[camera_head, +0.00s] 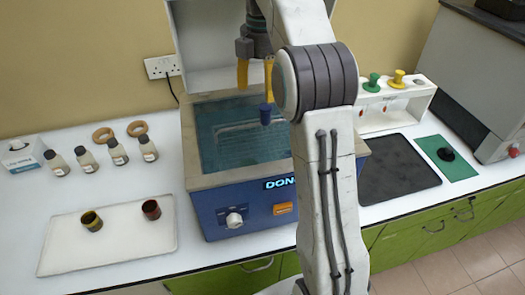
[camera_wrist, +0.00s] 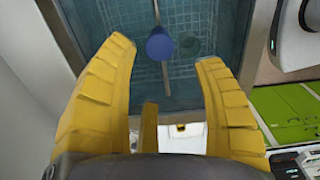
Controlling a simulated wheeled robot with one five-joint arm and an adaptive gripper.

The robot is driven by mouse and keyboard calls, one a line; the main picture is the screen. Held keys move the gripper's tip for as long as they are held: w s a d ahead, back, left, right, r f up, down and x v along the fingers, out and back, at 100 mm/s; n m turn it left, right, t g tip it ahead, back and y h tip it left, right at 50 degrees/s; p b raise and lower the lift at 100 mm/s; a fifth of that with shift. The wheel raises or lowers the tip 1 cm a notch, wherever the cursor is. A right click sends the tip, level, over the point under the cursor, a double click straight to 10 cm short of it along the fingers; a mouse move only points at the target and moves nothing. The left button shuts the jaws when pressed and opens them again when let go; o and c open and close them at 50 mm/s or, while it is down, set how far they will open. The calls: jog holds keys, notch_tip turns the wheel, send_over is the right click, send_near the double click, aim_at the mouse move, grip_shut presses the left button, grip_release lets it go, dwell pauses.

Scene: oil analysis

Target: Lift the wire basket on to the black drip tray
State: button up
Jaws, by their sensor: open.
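The wire basket (camera_head: 240,135) sits down in the water of the blue bath (camera_head: 245,215), its mesh showing through the surface. Its upright rod ends in a blue knob (camera_head: 265,113) above the water. In the wrist view the basket's mesh (camera_wrist: 120,90) lies below, and the knob (camera_wrist: 160,44) shows between the fingertips. My gripper (camera_head: 256,82) is open and empty, its yellow fingers above the knob in the head view; they also show in the wrist view (camera_wrist: 165,56). The black drip tray (camera_head: 398,170) lies flat and empty right of the bath, partly behind my arm.
A white rack (camera_head: 405,110) with green and yellow knobs stands behind the drip tray. A green mat (camera_head: 455,168) with a small black object lies to its right. A white tray (camera_head: 85,250) with two small cups and several bottles are left of the bath.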

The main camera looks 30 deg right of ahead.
aim_at(265, 106)
jog(key=shift+w+f+b, duration=0.1)
jog(key=shift+f+b, duration=0.3)
jog(key=shift+f, duration=0.75)
jog(key=shift+s+d+f+b, duration=0.1)
jog(key=shift+d+f+b, duration=0.1)
jog(key=shift+f, duration=0.75)
jog(key=shift+s+d+f+b, duration=0.1)
jog(key=shift+d+f+b, duration=0.1)
jog(key=shift+f, duration=1.45)
jog(key=shift+c, duration=0.4)
grip_shut()
